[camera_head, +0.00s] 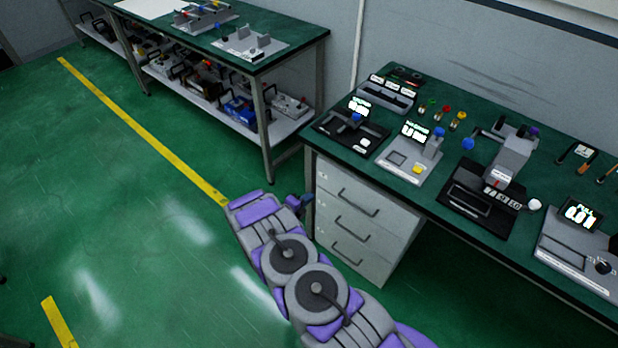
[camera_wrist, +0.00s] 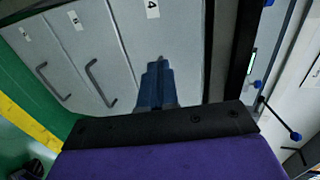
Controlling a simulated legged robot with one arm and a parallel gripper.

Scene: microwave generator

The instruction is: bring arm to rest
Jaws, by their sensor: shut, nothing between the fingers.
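My arm, grey and purple, reaches forward from the bottom of the head view. My gripper (camera_head: 298,202) is at its far end, beside the left edge of the grey drawer cabinet (camera_head: 352,218) and below the tabletop. In the wrist view my gripper (camera_wrist: 158,66) shows as a blue, narrow shape with its fingers together. It is shut and empty. The cabinet's drawer fronts (camera_wrist: 105,30) fill the background behind the fingers. I cannot tell how far the fingertips are from the drawers.
The green worktable (camera_head: 480,110) on the right carries several devices with displays. A second table (camera_head: 255,62) with a loaded lower shelf stands at the back left. The green floor (camera_head: 130,220) on the left is open, with yellow lines (camera_head: 140,125).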

